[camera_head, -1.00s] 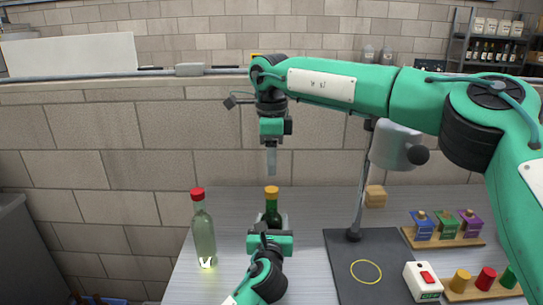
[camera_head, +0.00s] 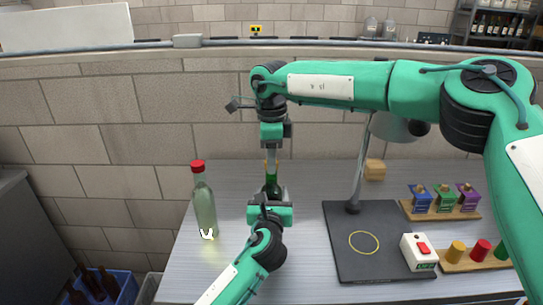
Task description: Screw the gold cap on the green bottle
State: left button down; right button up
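The green bottle (camera_head: 271,182) stands upright near the middle of the table's far half. The gold cap (camera_head: 265,168) is at the top of its neck, mostly hidden behind the fingers of my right gripper (camera_head: 271,163). That gripper points straight down from above, its fingertips at the cap; I see the fingers edge-on and cannot tell whether they are shut. My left gripper (camera_head: 272,194) comes from the near side and is shut on the green bottle's body. Its hand hides the lower part of the bottle.
A clear bottle with a red cap (camera_head: 204,210) stands to the left. To the right are a dark mat (camera_head: 370,262) with a yellow ring, a grey lamp stand (camera_head: 357,185), a switch box (camera_head: 418,252), a wooden block (camera_head: 375,170) and coloured pieces on boards. A blue crate (camera_head: 125,290) is at lower left.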

jog(key=c, duration=0.6)
jog(key=shift+c, duration=0.2)
jog(key=m, duration=0.8)
jog(key=o, duration=1.1)
jog(key=shift+r, duration=2.3)
jog(key=o, duration=0.6)
jog(key=shift+c, duration=0.2)
